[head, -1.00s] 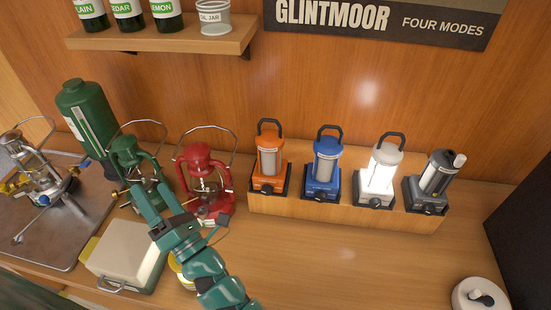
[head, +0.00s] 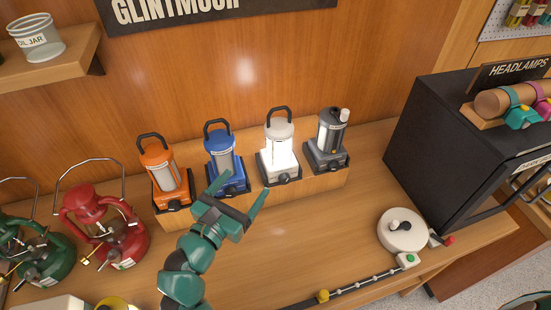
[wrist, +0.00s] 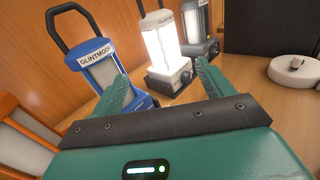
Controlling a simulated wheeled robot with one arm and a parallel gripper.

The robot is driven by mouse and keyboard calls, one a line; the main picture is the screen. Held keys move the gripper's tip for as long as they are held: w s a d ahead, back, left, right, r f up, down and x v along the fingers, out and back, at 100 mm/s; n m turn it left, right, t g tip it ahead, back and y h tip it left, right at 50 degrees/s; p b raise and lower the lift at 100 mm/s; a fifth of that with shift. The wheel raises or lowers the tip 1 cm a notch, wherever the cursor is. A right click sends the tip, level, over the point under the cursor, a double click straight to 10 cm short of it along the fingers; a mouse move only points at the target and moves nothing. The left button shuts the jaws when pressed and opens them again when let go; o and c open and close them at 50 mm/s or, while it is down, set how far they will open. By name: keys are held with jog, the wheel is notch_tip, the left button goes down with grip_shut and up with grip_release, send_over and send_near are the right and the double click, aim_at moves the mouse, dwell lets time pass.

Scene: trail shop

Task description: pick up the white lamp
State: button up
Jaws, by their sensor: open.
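The white lamp (head: 279,150) stands upright and glowing on the wooden stand, third from the left in a row of lanterns. In the wrist view the white lamp (wrist: 163,48) is ahead, beyond the right finger and the gap between the fingers. My gripper (head: 243,190) is open and empty, in front of the stand, apart from the white lamp and to its lower left. In the wrist view the open fingers of my gripper (wrist: 162,85) point toward the blue lantern (wrist: 102,68) and the white lamp.
An orange lantern (head: 161,169) and the blue lantern stand left of the white lamp; a dark grey lantern (head: 328,140) stands right. A red lantern (head: 100,222) is at the left. A round white device (head: 401,231) and a black cabinet (head: 440,140) are at the right.

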aim_at(274, 147)
jog(key=shift+n, duration=0.3)
jog(key=p+x, duration=0.3)
jog(key=x, duration=0.8)
jog(key=shift+w+r, duration=0.1)
jog(key=shift+r, duration=0.05)
jog(key=shift+w+d+p, duration=0.15)
jog(key=shift+w+p, duration=0.15)
jog(key=shift+w, duration=0.15)
jog(key=shift+d+p+x, duration=0.25)
jog(key=shift+p+x, duration=0.85)
jog(key=shift+x, duration=0.85)
jog(key=shift+w+d, duration=0.25)
jog(key=shift+w, duration=0.25)
jog(key=c, duration=1.6)
grip_shut()
